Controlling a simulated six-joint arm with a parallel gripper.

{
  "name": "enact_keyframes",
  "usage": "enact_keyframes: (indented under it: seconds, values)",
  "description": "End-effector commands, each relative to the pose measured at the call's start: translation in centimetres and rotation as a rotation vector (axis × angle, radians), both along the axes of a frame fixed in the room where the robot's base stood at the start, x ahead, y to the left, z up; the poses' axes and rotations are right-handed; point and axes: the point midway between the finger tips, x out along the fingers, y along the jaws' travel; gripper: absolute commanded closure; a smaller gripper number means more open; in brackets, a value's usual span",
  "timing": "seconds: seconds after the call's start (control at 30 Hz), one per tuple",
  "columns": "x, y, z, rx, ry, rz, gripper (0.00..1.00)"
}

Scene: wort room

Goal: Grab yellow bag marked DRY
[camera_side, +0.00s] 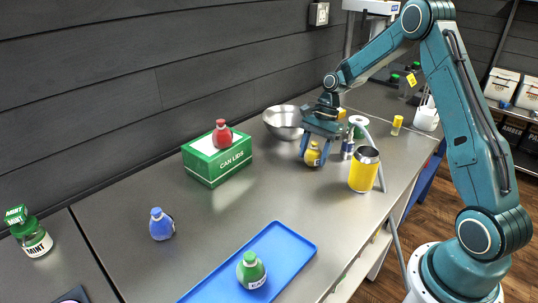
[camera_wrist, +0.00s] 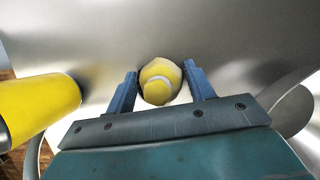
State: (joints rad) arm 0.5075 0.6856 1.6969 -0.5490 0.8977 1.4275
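The yellow bag (camera_side: 313,155) is a small, rounded, tied pouch on the grey worktop, in front of the steel bowl. A dark marking shows on its side, but I cannot read it. In the wrist view the yellow bag (camera_wrist: 160,82) is seen from above, with a pale band around its neck. My gripper (camera_side: 315,154) points down over it, with one blue finger on each side. In the wrist view my gripper (camera_wrist: 160,85) has its fingertips very close to both sides of the bag. I cannot tell whether they touch it.
A yellow can (camera_side: 363,172) stands close on the right, and the steel bowl (camera_side: 284,121) behind. A red bag (camera_side: 222,134) sits on the green box (camera_side: 217,158). A blue bag (camera_side: 161,224) lies left. A green bag (camera_side: 251,270) is on the blue tray (camera_side: 285,237).

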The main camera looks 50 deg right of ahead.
Motion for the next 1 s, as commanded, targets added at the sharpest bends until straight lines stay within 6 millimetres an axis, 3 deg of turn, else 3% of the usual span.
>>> enact_keyframes:
  seconds: [0.03,0.13,0.17,0.67,1.0]
  values:
    - [0.0,0.0,0.0,0.0,0.0,0.0,0.57]
    - [0.0,0.0,0.0,0.0,0.0,0.0,0.77]
    - [0.0,0.0,0.0,0.0,0.0,0.0,0.78]
    - [0.1,0.0,0.7,0.0,-0.003,0.001,0.79]
    - [0.1,0.0,4.9,-0.002,-0.005,0.0,0.79]
